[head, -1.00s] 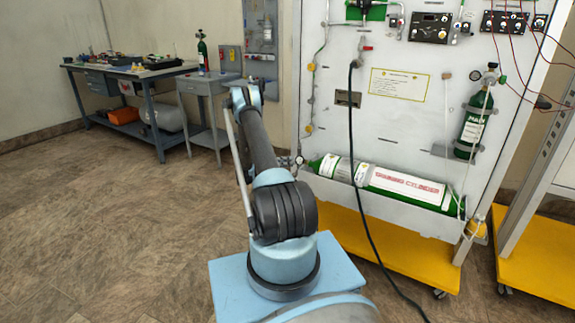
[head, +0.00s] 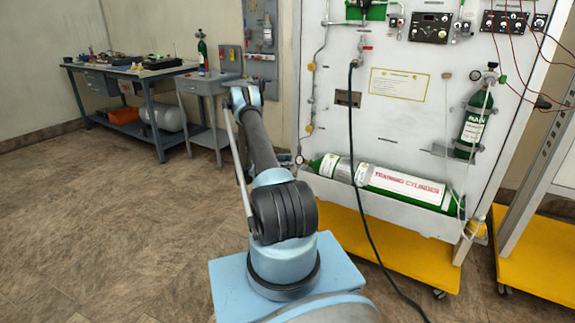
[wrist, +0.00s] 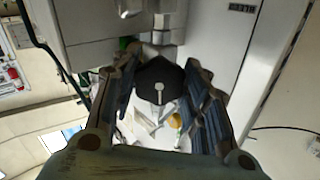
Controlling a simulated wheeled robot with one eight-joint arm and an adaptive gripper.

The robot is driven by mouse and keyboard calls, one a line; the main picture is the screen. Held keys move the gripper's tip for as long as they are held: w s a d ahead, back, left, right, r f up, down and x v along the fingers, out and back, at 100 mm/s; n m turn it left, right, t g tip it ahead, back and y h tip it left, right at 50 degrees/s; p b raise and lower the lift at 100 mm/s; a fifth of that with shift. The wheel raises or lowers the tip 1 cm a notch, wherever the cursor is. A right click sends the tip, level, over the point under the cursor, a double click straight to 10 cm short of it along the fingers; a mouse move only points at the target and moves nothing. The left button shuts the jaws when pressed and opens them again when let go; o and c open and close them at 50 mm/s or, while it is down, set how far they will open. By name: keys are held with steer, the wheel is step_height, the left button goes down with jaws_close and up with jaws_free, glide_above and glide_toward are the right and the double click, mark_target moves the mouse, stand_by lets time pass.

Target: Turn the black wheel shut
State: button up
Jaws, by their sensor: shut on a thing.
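The black wheel (wrist: 158,76) is a dark, faceted knob with a pale metal piece at its centre. It sits in the middle of the wrist view, on a metal stem below a grey housing. My gripper (wrist: 160,88) has its ribbed fingers on both sides of the wheel and is shut on it. How far the wheel is turned cannot be told. In the head view my arm shows, but I cannot make out the gripper or the wheel there.
A white panel (head: 338,130) stands right of my arm, with a green training cylinder (head: 405,186) lying in its trough. A black hose (head: 352,150) hangs down to the floor. A grey cart (head: 203,88) and a workbench (head: 110,70) stand behind. The floor at left is clear.

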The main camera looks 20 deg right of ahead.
steer(key=shift+w+m, duration=0.1)
steer(key=shift+m, duration=0.4)
steer(key=o, duration=1.1)
steer(key=a, duration=0.4)
steer(key=w+a, duration=0.1)
steer(key=a, duration=0.3)
steer(key=w+a, duration=0.1)
steer(key=a, duration=0.2)
steer(key=shift+a+f, duration=0.1)
steer(key=shift+a, duration=0.3)
steer(key=shift+w, duration=0.1)
